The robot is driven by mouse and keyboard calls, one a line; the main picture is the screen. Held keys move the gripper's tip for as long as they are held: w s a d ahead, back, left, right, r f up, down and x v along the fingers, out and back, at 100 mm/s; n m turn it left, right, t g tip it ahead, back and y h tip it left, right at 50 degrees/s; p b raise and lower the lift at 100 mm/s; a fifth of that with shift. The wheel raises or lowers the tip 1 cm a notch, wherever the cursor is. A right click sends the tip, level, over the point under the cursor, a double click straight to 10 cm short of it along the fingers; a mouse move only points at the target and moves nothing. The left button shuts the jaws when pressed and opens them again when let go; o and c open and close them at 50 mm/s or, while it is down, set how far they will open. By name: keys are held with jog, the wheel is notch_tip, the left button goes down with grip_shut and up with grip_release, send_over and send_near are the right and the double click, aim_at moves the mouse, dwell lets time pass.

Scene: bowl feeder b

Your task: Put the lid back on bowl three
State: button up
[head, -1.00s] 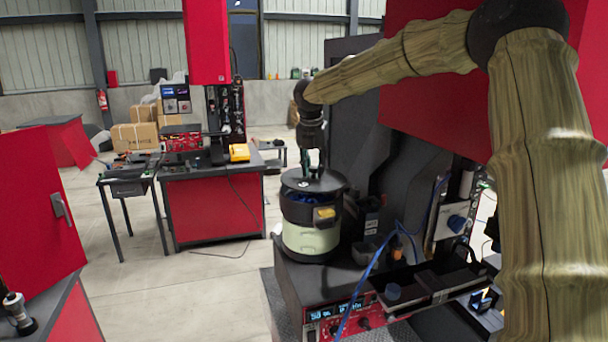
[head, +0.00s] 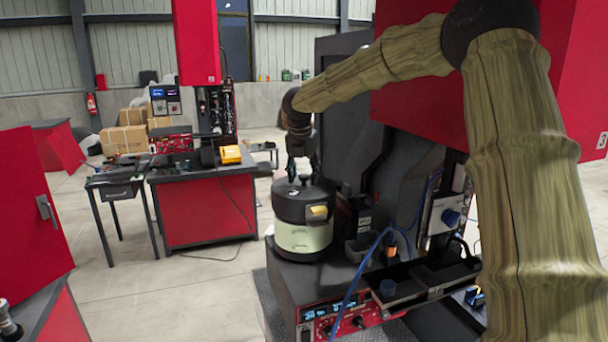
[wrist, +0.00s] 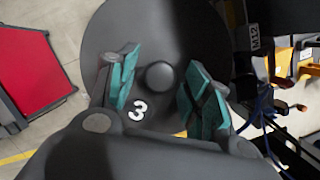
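The dark round lid (head: 321,191) sits level on the bowl (head: 301,239), a dark drum with a cream band and a yellow block on its front. No gap shows between lid and bowl from the head view. In the wrist view the lid (wrist: 148,30) carries a white 3 and a round knob (wrist: 160,76). My gripper (head: 302,177) is right above the lid. Its two teal-padded fingers are spread on either side of the knob, with space between each finger and the knob. The inside of the bowl is hidden.
The bowl stands on a dark feeder base with a red control panel (head: 345,318). A dark machine housing (head: 350,100), blue cables and a rail (head: 430,287) are close on the right. A red workbench (head: 205,210) stands behind on the left, with open floor between.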

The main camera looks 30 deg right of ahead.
aim_at(301, 190)
jog(key=shift+r, duration=0.1)
jog(key=b+v, duration=0.4)
jog(key=v, duration=0.8)
dwell(1.8)
